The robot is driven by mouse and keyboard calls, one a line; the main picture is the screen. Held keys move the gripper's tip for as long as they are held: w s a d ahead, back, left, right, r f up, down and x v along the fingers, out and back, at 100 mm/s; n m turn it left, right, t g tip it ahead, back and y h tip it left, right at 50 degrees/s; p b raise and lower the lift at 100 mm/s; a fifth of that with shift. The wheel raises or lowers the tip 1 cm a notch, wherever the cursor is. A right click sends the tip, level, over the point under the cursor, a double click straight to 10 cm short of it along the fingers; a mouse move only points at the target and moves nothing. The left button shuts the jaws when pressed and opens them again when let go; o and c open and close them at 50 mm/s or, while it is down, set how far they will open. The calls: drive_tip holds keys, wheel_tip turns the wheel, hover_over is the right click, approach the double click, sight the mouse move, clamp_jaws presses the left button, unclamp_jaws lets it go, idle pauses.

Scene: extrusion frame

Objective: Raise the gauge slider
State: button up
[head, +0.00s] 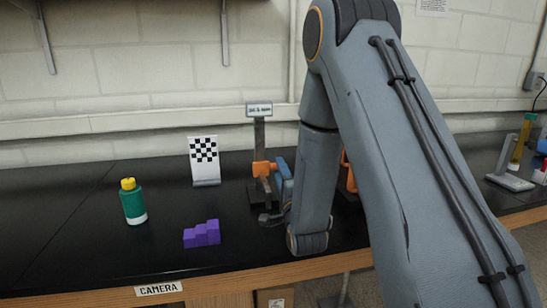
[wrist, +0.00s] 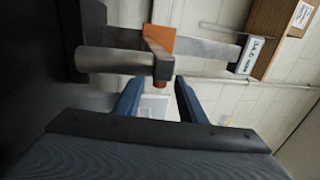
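The gauge is an upright grey post (head: 259,135) with a label plate at its top and a dark base. An orange slider (head: 262,169) sits low on the post. In the head view my arm partly hides the gripper.
A green bottle with a yellow cap (head: 133,202), a purple stepped block (head: 202,234) and a checkered board (head: 204,160) stand left of the gauge on the black bench (head: 80,220). A stand (head: 512,170) is at the far right. The left bench area is mostly free.

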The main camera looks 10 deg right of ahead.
drive_tip(key=w+r+p, duration=0.1)
drive_tip(key=w, duration=0.6)
drive_tip(key=shift+r+p, duration=0.2)
drive_tip(key=shift+p, duration=0.2)
clamp_jaws()
